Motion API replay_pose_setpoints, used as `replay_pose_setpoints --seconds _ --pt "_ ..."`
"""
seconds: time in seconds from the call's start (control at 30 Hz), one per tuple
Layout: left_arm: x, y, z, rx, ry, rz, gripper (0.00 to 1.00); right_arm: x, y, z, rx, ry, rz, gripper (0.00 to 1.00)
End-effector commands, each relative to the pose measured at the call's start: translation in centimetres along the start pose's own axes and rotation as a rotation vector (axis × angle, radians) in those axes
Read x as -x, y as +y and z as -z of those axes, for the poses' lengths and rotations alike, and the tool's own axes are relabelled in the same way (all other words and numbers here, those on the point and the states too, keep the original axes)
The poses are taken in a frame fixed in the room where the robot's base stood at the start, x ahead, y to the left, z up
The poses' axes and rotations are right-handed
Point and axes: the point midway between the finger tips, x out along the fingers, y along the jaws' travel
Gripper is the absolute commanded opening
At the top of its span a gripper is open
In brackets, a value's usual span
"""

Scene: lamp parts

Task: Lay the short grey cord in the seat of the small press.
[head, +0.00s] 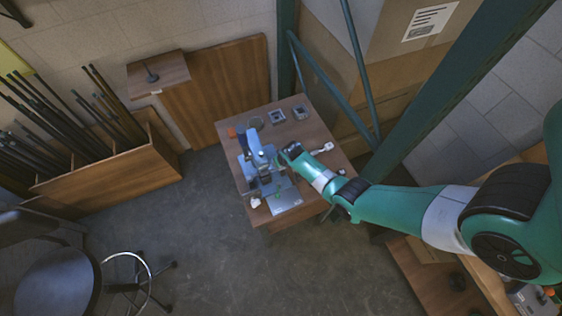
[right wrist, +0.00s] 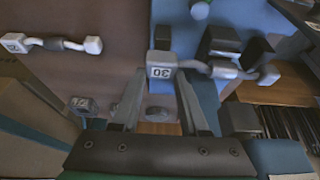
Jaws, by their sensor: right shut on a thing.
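A short grey cord (right wrist: 195,67) with a pale block marked 30 at one end and a plain knob at the other shows in the right wrist view. My right gripper (right wrist: 160,78) is shut on its marked end block, and the cord reaches off to the right. In the head view my right gripper (head: 287,155) is at the right side of the blue press (head: 252,143); the cord is too small to make out there. The press also shows as a blue surface (right wrist: 225,14) with dark blocks in the right wrist view, beyond the cord. I cannot make out its seat. My left gripper is out of view.
Another pale cord (head: 322,149) lies on the wooden table (head: 333,170); it also shows in the right wrist view (right wrist: 55,44). Two grey square parts (head: 289,114) stand at the table's back. A grey plate (head: 284,199) lies near the front edge. A teal post (head: 440,85) rises behind my right arm.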

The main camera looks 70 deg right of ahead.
Motion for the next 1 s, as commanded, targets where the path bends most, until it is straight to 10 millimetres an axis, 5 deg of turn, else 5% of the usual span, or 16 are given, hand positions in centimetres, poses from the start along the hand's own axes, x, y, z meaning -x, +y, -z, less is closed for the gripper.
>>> replay_pose_setpoints --seconds 0.8,0.83,1.0 --pt "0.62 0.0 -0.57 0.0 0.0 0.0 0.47 -0.78 0.0 -0.3 0.0 0.0 0.0 0.0" --pt "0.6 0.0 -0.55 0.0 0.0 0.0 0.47 -0.75 -0.01 -0.29 0.0 0.001 0.0 0.46" --pt "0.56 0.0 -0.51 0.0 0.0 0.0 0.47 -0.7 0.0 -0.27 0.0 0.0 0.0 0.76"
